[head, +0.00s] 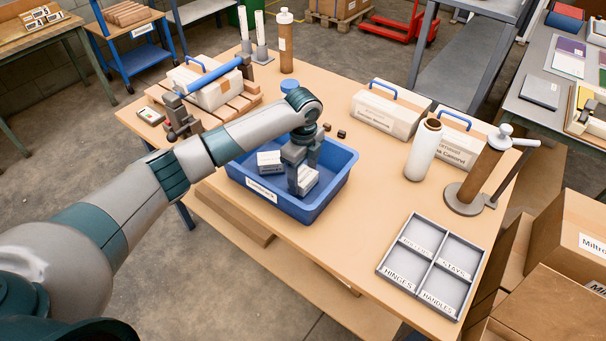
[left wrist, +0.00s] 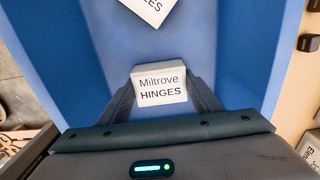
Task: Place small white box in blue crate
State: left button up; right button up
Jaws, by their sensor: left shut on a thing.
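The blue crate (head: 318,211) stands on the table's near side with a label on its front. My left gripper (head: 303,172) reaches down into it from above, shut on a small white box (head: 310,181). In the left wrist view this box (left wrist: 161,88) reads "Miltrove HINGES" and sits between the fingertips, over the blue crate floor (left wrist: 120,50). I cannot tell whether it touches the floor. A second white box (head: 270,161) lies in the crate to the left; it shows partly at the top of the left wrist view (left wrist: 152,7). My right gripper is not in view.
A grey divided tray (head: 433,265) lies to the right front. A white roll (head: 422,150), a brown post on a round base (head: 482,175) and handled white cases (head: 387,108) stand right of the crate. A pallet with a case (head: 213,88) is behind left.

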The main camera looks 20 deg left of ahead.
aim_at(303, 175)
pick_arm(q)
jog(key=shift+f, duration=0.1)
jog(key=o, duration=1.3)
jog(key=shift+c, duration=0.2)
notch_tip(303, 175, up, 12)
jog(key=b, duration=0.4)
